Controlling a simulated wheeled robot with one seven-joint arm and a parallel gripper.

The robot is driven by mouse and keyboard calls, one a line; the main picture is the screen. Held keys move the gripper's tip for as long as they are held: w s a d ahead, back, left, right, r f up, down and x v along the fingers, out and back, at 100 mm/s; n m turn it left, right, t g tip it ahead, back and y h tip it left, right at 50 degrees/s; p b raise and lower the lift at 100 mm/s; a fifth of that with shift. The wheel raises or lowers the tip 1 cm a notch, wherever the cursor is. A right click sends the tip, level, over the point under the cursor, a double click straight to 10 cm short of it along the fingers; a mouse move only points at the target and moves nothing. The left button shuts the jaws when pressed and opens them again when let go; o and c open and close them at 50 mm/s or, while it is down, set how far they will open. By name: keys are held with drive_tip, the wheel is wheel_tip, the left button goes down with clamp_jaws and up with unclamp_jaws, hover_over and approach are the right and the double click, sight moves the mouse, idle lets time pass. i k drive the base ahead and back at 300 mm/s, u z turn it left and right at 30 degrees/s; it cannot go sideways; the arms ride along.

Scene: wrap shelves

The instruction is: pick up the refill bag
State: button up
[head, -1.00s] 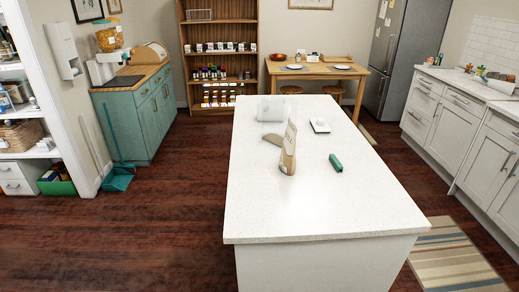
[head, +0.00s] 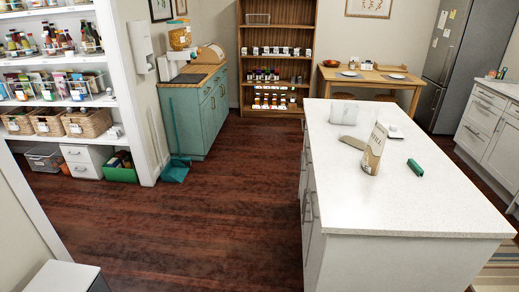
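A flat beige-grey item (head: 352,142) lies just behind the bag, and a clear container (head: 344,112) stands farther back. My gripper is not in view.
Open wooden floor (head: 225,220) lies left of the island. Pantry shelves (head: 60,101) with bottles and baskets stand at the left, a teal cabinet (head: 190,125) and a wooden shelf unit (head: 273,70) at the back. A blue dustpan (head: 175,172) stands by the wall.

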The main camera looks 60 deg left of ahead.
sight(371, 160)
drive_tip(key=u, duration=1.75)
